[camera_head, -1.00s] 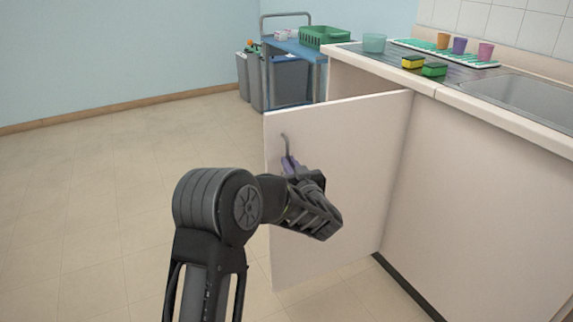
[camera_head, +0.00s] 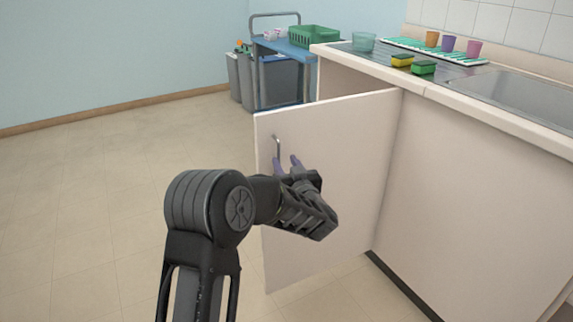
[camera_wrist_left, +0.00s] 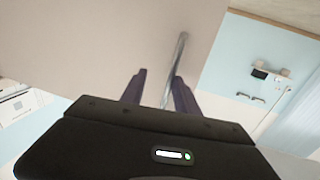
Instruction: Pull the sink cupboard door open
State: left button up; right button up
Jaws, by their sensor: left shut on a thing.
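The sink cupboard door (camera_head: 335,180) is a pale panel standing wide open, swung out from the counter front. Its slim metal handle (camera_head: 277,146) is near the door's free edge. My left gripper (camera_head: 287,163) is at the handle's lower part, shut on it, with purple fingers on either side. In the left wrist view the handle (camera_wrist_left: 178,55) runs between the two fingers of my left gripper (camera_wrist_left: 160,88), closer to the right one; a gap shows beside it. My right gripper is not in view.
The counter (camera_head: 440,95) holds a sink, a yellow sponge (camera_head: 402,60), a green sponge (camera_head: 424,68), a glass bowl (camera_head: 363,41) and several cups on a mat. A blue cart (camera_head: 284,46) with a green basket (camera_head: 313,37) stands behind the door. The floor at left is clear.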

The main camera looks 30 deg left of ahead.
pick_arm(q)
jog(key=shift+d+r, duration=0.1)
jog(key=shift+d, duration=0.05)
jog(key=p+v, duration=0.1)
jog(key=v, duration=0.6)
jog(key=shift+s+d, duration=0.15)
jog(key=shift+s, duration=0.15)
jog(key=s+d+f+m+g+h, duration=0.1)
jog(key=s+d+f+m+h, duration=0.1)
jog(key=d+f+h, duration=0.5)
jog(key=s+d+f+m+h, duration=0.15)
jog(key=d+f, duration=0.25)
jog(key=f, duration=0.8)
jog(key=s+d+f+m+g+h, duration=0.1)
jog(key=s+d+f+m+h, duration=0.25)
jog(key=d+f, duration=0.4)
jog(key=s+d+f+g+h, duration=0.4)
jog(key=s+d+f, duration=0.3)
jog(key=s+f, duration=0.45)
jog(key=s+d+f+g+h, duration=0.1)
jog(key=s+d+g, duration=0.2)
jog(key=s, duration=0.5)
jog(key=s+d+f+g+h, duration=0.1)
jog(key=s+d+g, duration=0.1)
jog(key=s, duration=0.5)
notch_tip(320, 180, up, 25)
jog(key=m+p, duration=0.1)
jog(key=p, duration=2.4)
jog(key=shift+d+f, duration=0.2)
jog(key=shift+d, duration=0.25)
